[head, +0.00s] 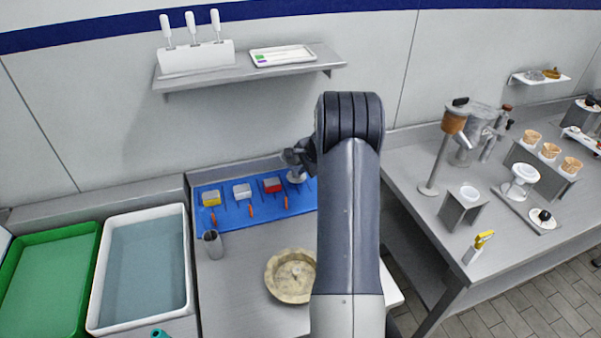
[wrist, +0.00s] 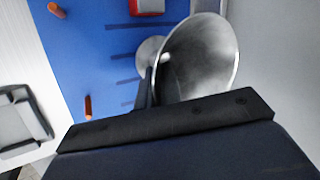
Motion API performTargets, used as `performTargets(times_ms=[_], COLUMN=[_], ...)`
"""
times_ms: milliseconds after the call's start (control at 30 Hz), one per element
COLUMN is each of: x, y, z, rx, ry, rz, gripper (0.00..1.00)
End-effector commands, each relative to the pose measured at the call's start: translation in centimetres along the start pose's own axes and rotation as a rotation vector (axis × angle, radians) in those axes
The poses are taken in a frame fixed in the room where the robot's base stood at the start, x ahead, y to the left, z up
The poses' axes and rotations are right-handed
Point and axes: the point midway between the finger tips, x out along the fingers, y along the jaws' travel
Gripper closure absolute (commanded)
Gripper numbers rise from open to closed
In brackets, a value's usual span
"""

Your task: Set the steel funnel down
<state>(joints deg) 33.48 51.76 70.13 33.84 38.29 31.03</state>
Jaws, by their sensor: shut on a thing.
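The steel funnel (wrist: 200,52) shows in the wrist view as a wide, shiny cone with its open mouth toward the camera. My gripper (wrist: 150,88) is shut on it; the exact place of the grip is partly hidden. A pale round piece (wrist: 148,52) shows beside the cone, and I cannot tell if it belongs to the funnel. In the head view my gripper (head: 302,158) is over the right part of the blue mat (head: 240,221), partly hidden by my arm. A pale round form (head: 296,177) shows just below it. Contact with the mat cannot be told.
A metal cup (head: 212,244) and a round beige dish (head: 290,275) stand in front. A wall shelf (head: 222,77) hangs above.

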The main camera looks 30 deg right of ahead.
Motion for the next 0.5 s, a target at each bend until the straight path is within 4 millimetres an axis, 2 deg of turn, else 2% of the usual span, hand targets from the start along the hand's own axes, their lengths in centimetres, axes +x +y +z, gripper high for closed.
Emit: performTargets(times_ms=[133, 467, 500], x=[1.8, 2.2, 2.2], y=[1.1, 1.4, 1.4], z=[-0.1, -0.1, -0.1], rx=[0.001, 0.000, 0.000], ry=[-0.001, 0.000, 0.000], rz=[0.003, 0.000, 0.001], gripper=[1.00, 1.00, 0.93])
